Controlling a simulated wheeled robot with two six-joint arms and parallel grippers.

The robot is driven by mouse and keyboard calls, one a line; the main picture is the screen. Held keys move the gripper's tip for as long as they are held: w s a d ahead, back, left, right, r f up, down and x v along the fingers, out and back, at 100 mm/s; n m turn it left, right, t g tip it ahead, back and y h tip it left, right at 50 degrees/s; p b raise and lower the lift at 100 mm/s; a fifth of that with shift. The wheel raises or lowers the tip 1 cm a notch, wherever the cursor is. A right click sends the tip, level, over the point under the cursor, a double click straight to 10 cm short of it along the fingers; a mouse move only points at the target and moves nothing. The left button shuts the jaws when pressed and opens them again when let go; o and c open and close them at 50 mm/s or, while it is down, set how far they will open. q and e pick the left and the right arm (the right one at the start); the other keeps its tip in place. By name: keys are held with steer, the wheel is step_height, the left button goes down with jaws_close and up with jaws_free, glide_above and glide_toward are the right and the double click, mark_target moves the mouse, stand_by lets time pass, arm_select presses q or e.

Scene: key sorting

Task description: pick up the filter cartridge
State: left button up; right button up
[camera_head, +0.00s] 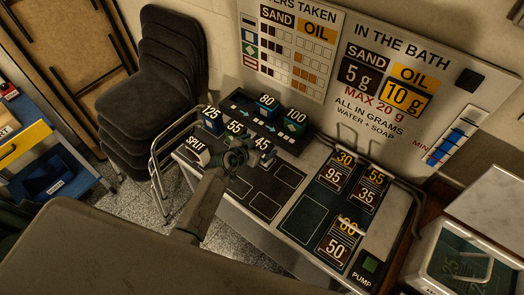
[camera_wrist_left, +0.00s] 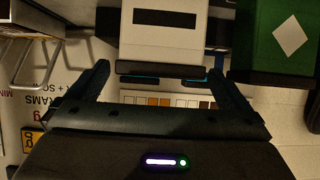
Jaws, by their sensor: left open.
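My left gripper (camera_head: 236,156) is over the front of the dark rack on the bench, among the numbered blocks. In the left wrist view the gripper (camera_wrist_left: 165,85) is open. A white block with a black bar (camera_wrist_left: 165,42) is beyond the fingertips, roughly between them, with no clear contact. A green block with a white diamond (camera_wrist_left: 288,38) is to its right. Numbered blocks in the head view include 125 (camera_head: 212,122), 80 (camera_head: 266,106) and 100 (camera_head: 292,123). Labels 55 and 45 show beside the gripper, which partly hides that area. I cannot tell which block is the filter cartridge. My right gripper is not in view.
The bench (camera_head: 300,166) has outlined dark squares at its front and a dark panel with number cards (camera_head: 333,178) at right. A wall sign (camera_head: 400,85) stands behind. Stacked chairs (camera_head: 165,75) are at left. A white-framed box (camera_head: 470,250) is at lower right.

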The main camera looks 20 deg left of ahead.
arm_select(q)
steer(key=shift+s, duration=0.1)
steer(key=c, duration=1.3)
steer(key=shift+c, duration=0.5)
steer(key=shift+r, duration=0.15)
